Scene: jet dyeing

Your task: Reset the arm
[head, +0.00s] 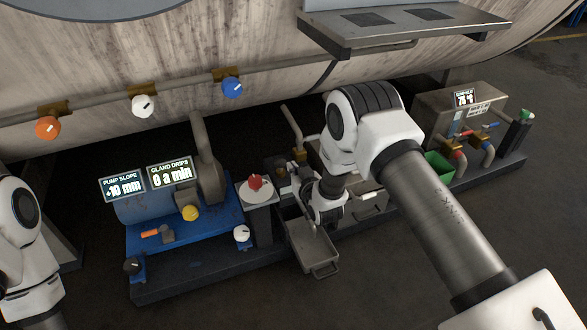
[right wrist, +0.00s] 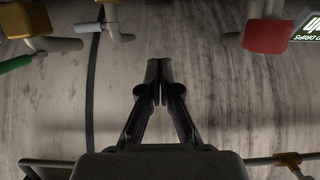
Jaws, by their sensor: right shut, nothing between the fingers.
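My right arm (head: 357,125) reaches in from the right and bends down over the machine base. My right gripper (head: 316,222) is small in the head view, just above the grey tray (head: 318,262) and to the right of the red knob (head: 255,182). In the right wrist view its two fingers (right wrist: 160,82) meet at the tips, with nothing between them. Part of my left arm (head: 25,240) shows at the left edge; its gripper is out of view.
A large stained steel vessel (head: 90,80) spans the back, with orange, white and blue knobs on a pipe. A blue pump base (head: 190,240) with two displays stands left of the tray. A steel box (head: 455,110), valves and a green bin (head: 438,166) stand right.

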